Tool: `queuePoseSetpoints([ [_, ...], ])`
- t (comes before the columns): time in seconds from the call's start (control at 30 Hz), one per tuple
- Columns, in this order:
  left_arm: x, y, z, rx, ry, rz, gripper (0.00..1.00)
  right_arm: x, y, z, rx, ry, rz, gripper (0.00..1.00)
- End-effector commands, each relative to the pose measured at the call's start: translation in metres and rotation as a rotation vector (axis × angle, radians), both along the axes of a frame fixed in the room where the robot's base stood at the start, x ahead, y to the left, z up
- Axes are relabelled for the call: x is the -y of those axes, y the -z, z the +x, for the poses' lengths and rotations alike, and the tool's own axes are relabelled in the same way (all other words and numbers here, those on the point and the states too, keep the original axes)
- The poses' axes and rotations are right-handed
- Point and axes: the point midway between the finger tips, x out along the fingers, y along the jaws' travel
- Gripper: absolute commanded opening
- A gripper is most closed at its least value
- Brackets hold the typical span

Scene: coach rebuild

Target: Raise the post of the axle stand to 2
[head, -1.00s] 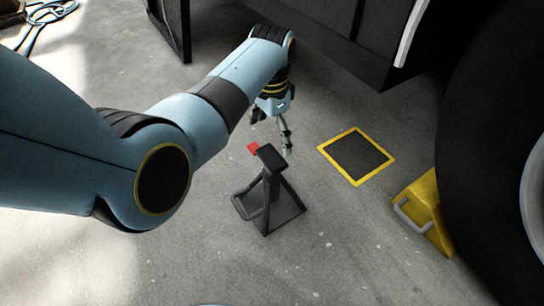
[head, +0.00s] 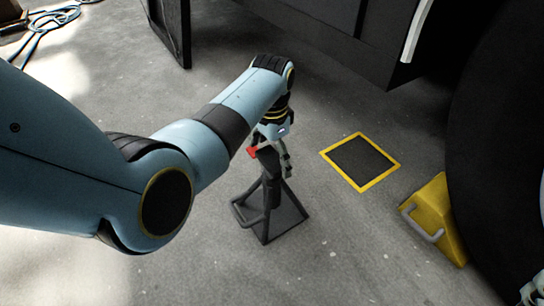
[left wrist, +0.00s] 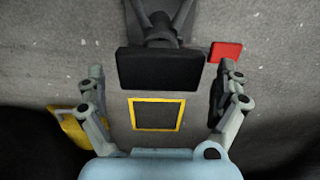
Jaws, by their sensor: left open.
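The black axle stand (head: 287,222) stands upright on the concrete floor, with a splayed frame and a central post. The post's flat black top (left wrist: 160,68) lies between the two fingertips in the left wrist view, with a gap on each side. A red tab (left wrist: 226,51) sticks out beside the post; it also shows in the head view (head: 252,151). My left gripper (head: 276,160) is open, pointing down at the post top and partly covering it. No number marks are readable. A small part of my right gripper (head: 530,291) seems to show at the lower right corner, cut off.
A yellow-bordered dark floor square (head: 361,161) lies right of the stand. A yellow wheel chock (head: 438,217) with a grey handle sits against a large black tyre (head: 495,130). The dark coach body fills the upper right. Floor left and front of the stand is clear.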

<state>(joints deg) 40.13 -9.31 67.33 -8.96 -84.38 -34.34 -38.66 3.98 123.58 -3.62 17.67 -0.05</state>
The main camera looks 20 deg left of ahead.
Motion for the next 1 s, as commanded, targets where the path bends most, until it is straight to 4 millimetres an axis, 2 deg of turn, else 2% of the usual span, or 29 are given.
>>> queuePoseSetpoints([
  [0.2,0.0001,0.0032,0.0002,0.001,0.0,-0.001,1.0,-0.0013,-0.0105,0.0063,0.052,-0.007,0.0,0.0],
  [0.43,0.0002,0.0029,0.0002,0.001,0.0,-0.001,1.0,-0.0013,-0.0113,0.0066,0.055,-0.007,0.0,0.0],
  [1.0,0.0002,0.0032,-0.0001,0.0,0.0,0.0,0.25,-0.0013,-0.0107,0.0065,0.052,-0.006,0.0,0.0],
])
